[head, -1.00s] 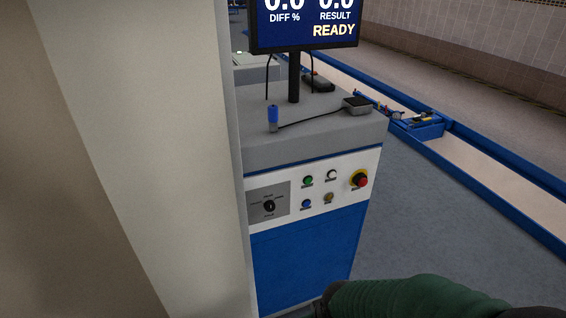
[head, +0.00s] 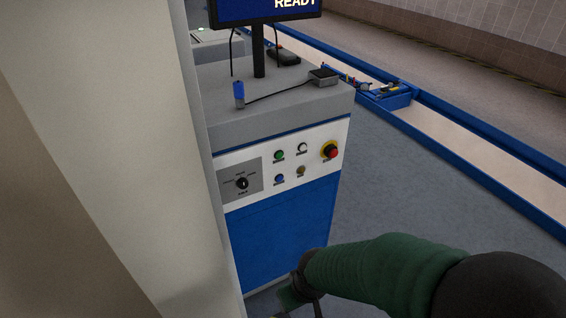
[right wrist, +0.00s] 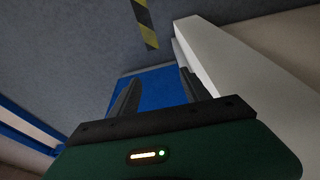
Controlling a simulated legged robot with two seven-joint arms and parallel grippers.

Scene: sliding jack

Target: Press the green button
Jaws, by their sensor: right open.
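The green button (head: 279,155) is in the upper row of the white control panel (head: 312,140) on the front of a grey and blue cabinet (head: 280,232). It is unobstructed in the head view. My right gripper (head: 298,300) is at the bottom edge of the head view, below the panel and partly cut off. In the right wrist view its two fingers (right wrist: 157,90) are apart with nothing between them, and a blue surface lies beyond. The button is not visible in the right wrist view. My left gripper is not in view.
A white button (head: 302,147), blue button (head: 279,179), yellowish button (head: 301,170), red emergency stop (head: 331,151) and rotary switch (head: 242,183) share the panel. A large beige pillar (head: 110,130) blocks the left side. Open grey floor (head: 420,190) lies right of the cabinet.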

